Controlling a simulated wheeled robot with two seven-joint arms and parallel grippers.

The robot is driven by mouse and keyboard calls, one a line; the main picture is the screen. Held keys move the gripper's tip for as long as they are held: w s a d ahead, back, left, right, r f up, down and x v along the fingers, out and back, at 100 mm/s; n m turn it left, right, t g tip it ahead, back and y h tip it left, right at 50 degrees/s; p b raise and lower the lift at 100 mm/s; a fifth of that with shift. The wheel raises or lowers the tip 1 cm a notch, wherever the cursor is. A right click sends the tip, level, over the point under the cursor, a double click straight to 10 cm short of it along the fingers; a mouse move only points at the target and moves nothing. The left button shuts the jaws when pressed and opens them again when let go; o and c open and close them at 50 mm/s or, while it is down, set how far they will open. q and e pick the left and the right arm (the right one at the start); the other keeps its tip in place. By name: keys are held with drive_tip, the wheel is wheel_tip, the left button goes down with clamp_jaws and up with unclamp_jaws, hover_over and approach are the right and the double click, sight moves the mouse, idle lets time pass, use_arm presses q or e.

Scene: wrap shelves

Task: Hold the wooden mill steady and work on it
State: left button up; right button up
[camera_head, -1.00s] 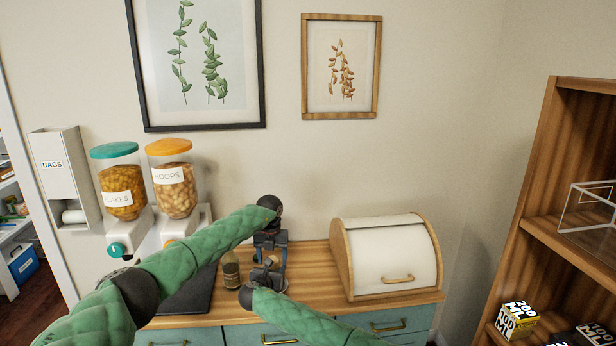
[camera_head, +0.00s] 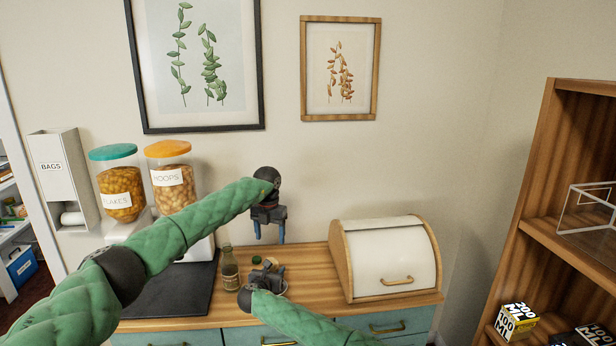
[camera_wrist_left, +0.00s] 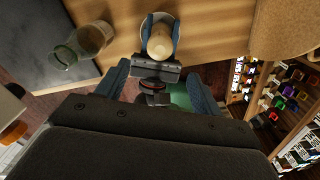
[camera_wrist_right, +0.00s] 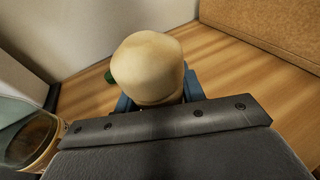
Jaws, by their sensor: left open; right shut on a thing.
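The wooden mill has a pale rounded top (camera_wrist_right: 150,68), seen close in the right wrist view. It also shows from above in the left wrist view (camera_wrist_left: 160,43). My right gripper (camera_wrist_left: 161,32) is shut on the mill, with a blue finger on either side. In the head view my right gripper (camera_head: 270,272) is low over the counter and hides most of the mill. My left gripper (camera_head: 270,238) is open and empty, pointing down above the mill and apart from it.
A glass bottle (camera_head: 229,270) stands left of the mill on the wooden counter (camera_head: 318,280), beside a dark mat (camera_head: 175,292). A white bread box (camera_head: 392,258) stands to the right. Cereal dispensers (camera_head: 173,188) stand at the back left. A shelf (camera_head: 545,190) is at the right.

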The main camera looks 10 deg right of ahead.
use_arm(q)
drive_tip(key=w+d+r+m+t+h, duration=0.1)
drive_tip(key=w+d+r+t+h, duration=0.3)
drive_tip(key=w+d+r+h, duration=0.1)
drive_tip(key=w+d+r+m+t+h, duration=0.1)
drive_tip(key=w+d+r+t+h, duration=0.3)
drive_tip(key=d+r, duration=0.5)
drive_tip(key=shift+w+r+h, duration=0.95)
drive_tip(key=shift+h, duration=0.65)
